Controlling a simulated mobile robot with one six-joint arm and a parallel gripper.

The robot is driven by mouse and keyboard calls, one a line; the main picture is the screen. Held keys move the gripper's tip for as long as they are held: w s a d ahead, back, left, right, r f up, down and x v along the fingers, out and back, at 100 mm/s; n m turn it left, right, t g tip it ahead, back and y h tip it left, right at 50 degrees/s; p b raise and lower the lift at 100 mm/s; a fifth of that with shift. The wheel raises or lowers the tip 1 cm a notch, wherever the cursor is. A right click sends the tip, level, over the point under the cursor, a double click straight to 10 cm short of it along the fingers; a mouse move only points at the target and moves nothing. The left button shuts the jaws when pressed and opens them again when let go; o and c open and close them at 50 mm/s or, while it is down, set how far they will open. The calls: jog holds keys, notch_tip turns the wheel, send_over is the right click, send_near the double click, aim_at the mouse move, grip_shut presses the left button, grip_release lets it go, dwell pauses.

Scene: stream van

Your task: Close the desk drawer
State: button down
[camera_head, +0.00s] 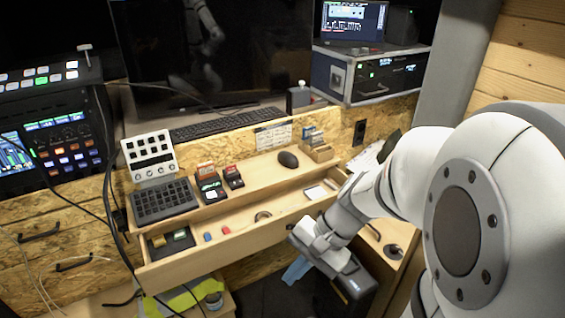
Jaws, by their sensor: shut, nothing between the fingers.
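The desk drawer (228,247) is a light wooden drawer pulled out toward me beneath the desktop. Its inside is visible, with small items lying in it. My gripper (352,284) is at the lower right, in front of and below the right end of the drawer front. It is shut and empty. Its fingertips are hard to make out against the dark area. My white wrist appears close to the drawer's right end; I cannot tell whether it touches.
A black keypad (164,201) and a white control panel (150,156) stand on the left of the desk. A black cable (113,215) hangs left of the drawer. A green-yellow item (188,301) lies below.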

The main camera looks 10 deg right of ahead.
jog(key=w+d+f+m+t+y+b, duration=0.2)
jog(key=w+f+m+t+y+b, duration=0.1)
jog(key=w+f+m+y+b, duration=0.25)
jog(key=w+d+f+m+t+h+b, duration=0.2)
jog(key=w+d+f+m+t+h, duration=0.1)
jog(key=d+f+m+t, duration=0.25)
jog(key=w+d+f+m+t+h+b, duration=0.1)
jog(key=w+d+f+m+t+h, duration=0.2)
jog(key=d+m, duration=0.5)
jog(key=w+d+f+m+t+h+b, duration=0.2)
jog(key=d+m+t, duration=0.35)
jog(key=d, duration=0.25)
jog(key=r+b+x, duration=0.1)
jog(key=x, duration=1.2)
jog(key=shift+w+a+t, duration=0.15)
jog(key=shift+w+t, duration=0.15)
jog(key=shift+t, duration=0.1)
jog(key=shift+f+y, duration=0.1)
jog(key=shift+y, duration=0.15)
